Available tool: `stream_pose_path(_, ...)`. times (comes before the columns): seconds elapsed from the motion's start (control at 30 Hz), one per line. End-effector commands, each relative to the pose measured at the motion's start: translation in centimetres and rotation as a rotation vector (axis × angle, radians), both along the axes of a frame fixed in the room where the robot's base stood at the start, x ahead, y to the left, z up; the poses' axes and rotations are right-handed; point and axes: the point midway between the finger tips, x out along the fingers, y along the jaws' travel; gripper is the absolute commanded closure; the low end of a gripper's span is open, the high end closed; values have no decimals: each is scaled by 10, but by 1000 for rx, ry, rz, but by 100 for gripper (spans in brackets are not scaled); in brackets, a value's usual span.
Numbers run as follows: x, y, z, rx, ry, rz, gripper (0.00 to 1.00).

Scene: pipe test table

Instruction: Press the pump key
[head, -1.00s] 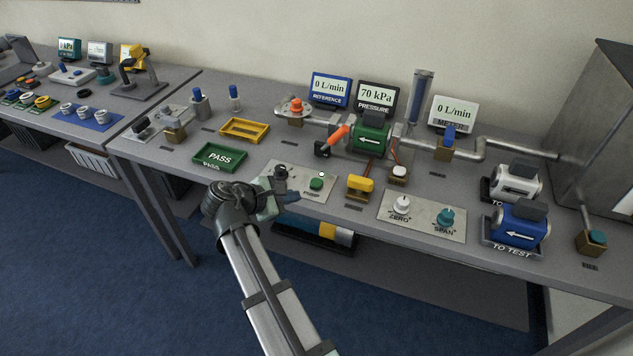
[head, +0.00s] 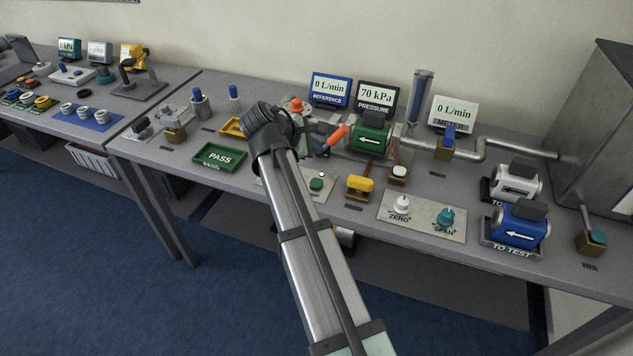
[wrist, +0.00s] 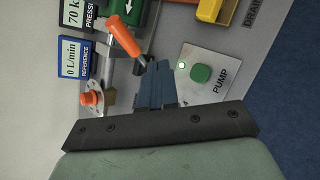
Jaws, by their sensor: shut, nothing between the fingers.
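The pump key is a round green button (head: 317,184) on a pale metal plate (head: 325,194) near the table's front edge. In the wrist view the green button (wrist: 201,73) sits beside the word PUMP, with a small pale lamp (wrist: 182,65) next to it. My gripper (wrist: 158,72) is shut and empty, its dark blue fingers to the left of the button in that view and apart from it. In the head view my gripper is behind the button, toward the orange-handled valve, and my arm covers the plate's left part.
A yellow-topped valve (head: 359,186) is right of the button. A green PASS tray (head: 219,157) lies to the left. The pressure display (head: 377,97) reads 70 kPa.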

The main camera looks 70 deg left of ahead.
Motion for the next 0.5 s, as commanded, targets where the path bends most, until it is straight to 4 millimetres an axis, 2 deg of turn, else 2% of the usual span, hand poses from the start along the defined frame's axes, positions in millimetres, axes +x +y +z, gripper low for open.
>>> stream_pose_path(0.27,0,0,-13,-2,-1,0,100)
stream_pose_path(0.5,0,0,-41,-2,0,1,100)
